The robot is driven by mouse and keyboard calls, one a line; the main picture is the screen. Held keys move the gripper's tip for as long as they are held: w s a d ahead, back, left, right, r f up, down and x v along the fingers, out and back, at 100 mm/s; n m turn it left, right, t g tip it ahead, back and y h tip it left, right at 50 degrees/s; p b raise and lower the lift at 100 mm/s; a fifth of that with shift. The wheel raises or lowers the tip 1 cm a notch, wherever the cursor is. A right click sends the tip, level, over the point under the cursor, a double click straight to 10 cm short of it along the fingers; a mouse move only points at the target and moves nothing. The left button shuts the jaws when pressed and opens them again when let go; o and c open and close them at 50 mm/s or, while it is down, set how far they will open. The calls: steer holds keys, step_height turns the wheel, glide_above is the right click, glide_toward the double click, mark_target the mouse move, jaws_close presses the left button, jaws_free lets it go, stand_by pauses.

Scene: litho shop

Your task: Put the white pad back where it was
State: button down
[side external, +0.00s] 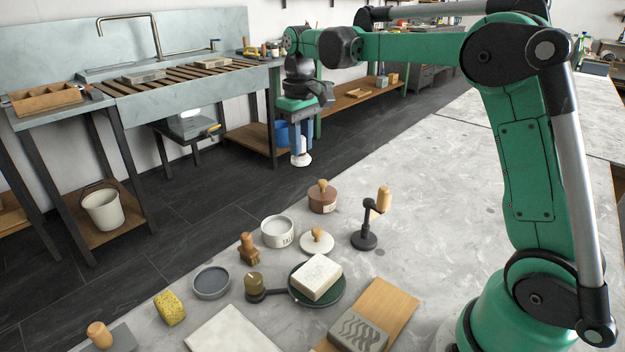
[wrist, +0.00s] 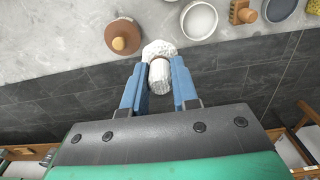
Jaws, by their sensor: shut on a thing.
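My gripper (side external: 301,138) is raised beyond the far edge of the stone-topped table. Its two blue fingers, clear in the wrist view (wrist: 159,85), are shut on a small white pad (side external: 301,158). In the wrist view the pad (wrist: 160,48) has a wide rounded white end pointing away from the gripper and a narrower pale body between the fingers. Behind it in that view are the table's edge and the dark floor. The pad hangs clear of any surface. A white disc with a wooden knob (side external: 317,241) stands on the table.
Near the table's far edge stand a brown knobbed pot (side external: 323,198), a white bowl (side external: 278,232) and a wooden stamp (side external: 249,249). A black stand with a wooden handle (side external: 366,234) is to their right. A white block (side external: 316,276) lies on a green disc. The table's right side is mostly clear.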

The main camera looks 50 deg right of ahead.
step_height(320, 180, down, 14)
steer(key=shift+r, duration=0.1)
steer(key=shift+f, duration=0.2)
steer(key=c, duration=0.7)
jaws_free()
steer(key=shift+o, duration=0.2)
step_height(320, 180, up, 12)
steer(key=shift+r, duration=0.15)
steer(key=s+a+t, duration=0.7)
steer(key=s+a, duration=0.1)
steer(key=s, duration=0.5)
steer(key=shift+s+f, duration=0.2)
steer(key=shift+f, duration=0.15)
